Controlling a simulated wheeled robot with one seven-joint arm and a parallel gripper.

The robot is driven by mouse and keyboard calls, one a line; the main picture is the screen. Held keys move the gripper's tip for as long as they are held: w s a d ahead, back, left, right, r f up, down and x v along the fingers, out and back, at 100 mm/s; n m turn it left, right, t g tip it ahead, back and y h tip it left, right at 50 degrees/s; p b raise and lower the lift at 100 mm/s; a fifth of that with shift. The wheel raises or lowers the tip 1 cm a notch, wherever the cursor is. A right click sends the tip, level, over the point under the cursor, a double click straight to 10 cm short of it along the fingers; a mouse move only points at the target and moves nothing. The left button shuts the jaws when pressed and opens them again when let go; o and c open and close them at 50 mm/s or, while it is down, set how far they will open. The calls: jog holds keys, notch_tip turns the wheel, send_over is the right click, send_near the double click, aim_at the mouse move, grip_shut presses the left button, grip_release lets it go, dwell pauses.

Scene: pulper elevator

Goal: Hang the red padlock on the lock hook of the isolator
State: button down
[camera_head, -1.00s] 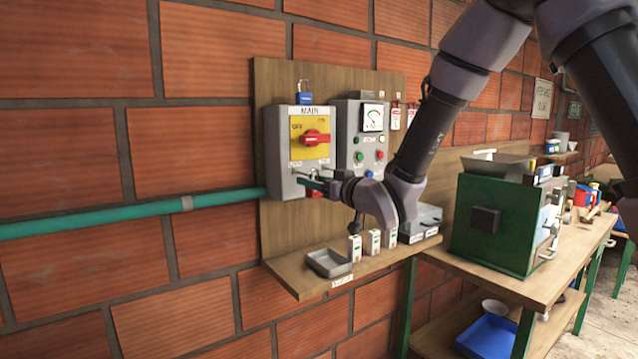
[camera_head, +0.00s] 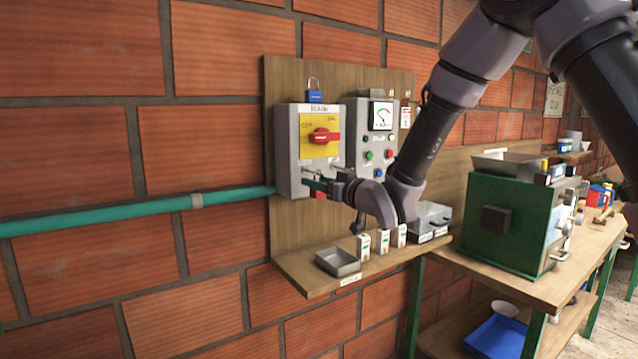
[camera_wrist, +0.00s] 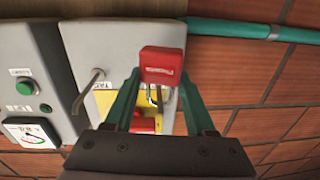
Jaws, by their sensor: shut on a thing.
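The grey isolator box (camera_head: 292,178), with a yellow plate and red rotary handle (camera_head: 325,136), is on the wooden wall board. My gripper (camera_head: 322,186) is at its lower front. In the wrist view, which looks upside down, my gripper (camera_wrist: 160,82) is shut on the red padlock (camera_wrist: 163,65), its shackle pointing to the picture's bottom. In the head view, only a bit of the padlock (camera_head: 318,195) shows below the fingers. A bent hook (camera_wrist: 88,92) by the TAG label is beside the gripper. The lock hook is mostly hidden behind the padlock; I cannot tell whether the shackle is around it.
A control box (camera_head: 376,140) with buttons and a gauge is close on the right. Below are a shelf (camera_head: 300,276) with a grey tray (camera_head: 338,262) and small boxes. A green pipe (camera_head: 130,208) enters from the left.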

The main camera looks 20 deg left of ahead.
jog(key=shift+c, duration=0.8)
grip_release()
jog(key=v, duration=1)
jog(key=w+d+r+m+h, duration=0.2)
jog(key=d+m+h, duration=0.1)
jog(key=d, duration=0.6)
jog(key=w+d+r+m+t+h, duration=0.1)
jog(key=d+r+m+h, duration=0.25)
jog(key=d, duration=0.45)
jog(key=w+d+r+m+h, duration=0.2)
jog(key=d+h, duration=0.2)
jog(key=d, duration=0.5)
jog(key=s+d+m+g+h, duration=0.1)
jog(key=s+d+m+g, duration=0.1)
jog(key=s+d, duration=0.4)
jog(key=s+d+r+m+g+h, duration=0.1)
jog(key=s+d+m, duration=0.3)
jog(key=s, duration=0.9)
jog(key=d+g, duration=0.1)
jog(key=d, duration=0.2)
jog(key=shift+r, duration=0.2)
